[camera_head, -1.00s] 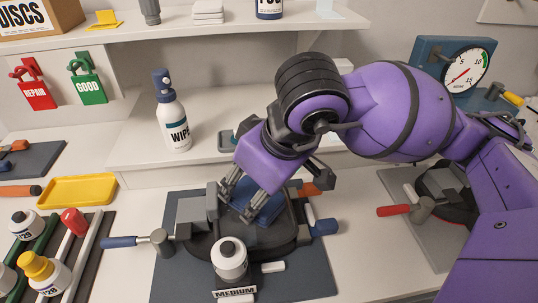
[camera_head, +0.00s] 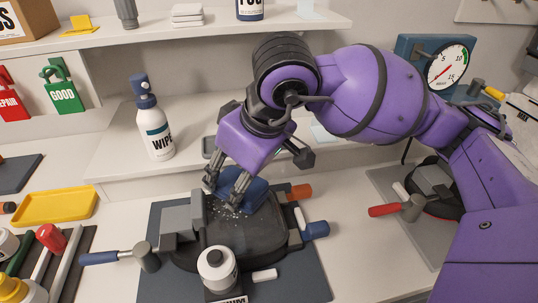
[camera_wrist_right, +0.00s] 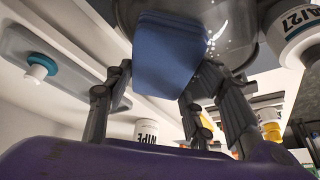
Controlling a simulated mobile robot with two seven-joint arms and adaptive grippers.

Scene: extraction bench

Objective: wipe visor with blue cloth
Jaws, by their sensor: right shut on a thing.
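The blue cloth (camera_head: 257,196) is a folded pad held in my right gripper (camera_head: 226,190). The same cloth shows in the right wrist view (camera_wrist_right: 170,55), between the fingers of the right gripper (camera_wrist_right: 165,88). The visor (camera_head: 240,238) looks like a dark, glossy curved piece on the round stand, with small white specks scattered near the fingertips. Part of it shows behind the cloth in the wrist view (camera_wrist_right: 237,38). The cloth is over the visor's far part; whether they touch I cannot tell. My left gripper is in neither view.
Clamps with blue (camera_head: 99,258) and orange (camera_head: 300,191) handles flank the stand, and a white jar (camera_head: 217,268) stands in front. A wipe bottle (camera_head: 154,125) is on the raised shelf behind. A yellow tray (camera_head: 55,206) lies left. A second clamp station (camera_head: 435,185) is right.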

